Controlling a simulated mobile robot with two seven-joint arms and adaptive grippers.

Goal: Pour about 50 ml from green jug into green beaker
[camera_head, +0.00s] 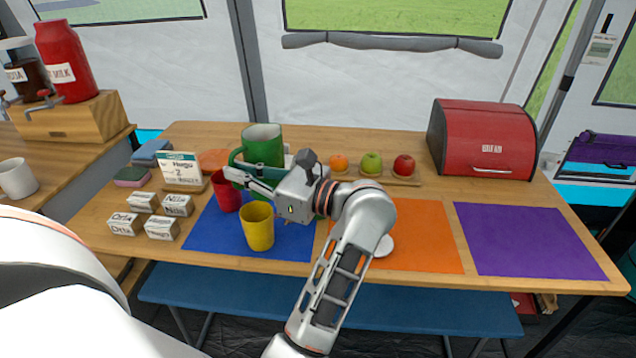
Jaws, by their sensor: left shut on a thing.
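The green jug (263,146) stands roughly upright above the back of the blue mat (205,238), its open rim facing up and its handle on the left. Whether its base touches the table is hidden. My left gripper (240,176) is in front of the jug, its fingers pointing left and shut at the jug's handle. My gripper's body hides the jug's lower part. A small green patch beside my gripper's wrist may be part of the green beaker, mostly hidden; I cannot tell. My right gripper is not in view.
A red beaker (224,192) and a yellow beaker (257,227) stand close by on the blue mat. Label blocks (162,228) and a sign (180,168) are left. Fruit (371,163) and a red bread box (483,140) are behind right. The purple mat (525,240) is clear.

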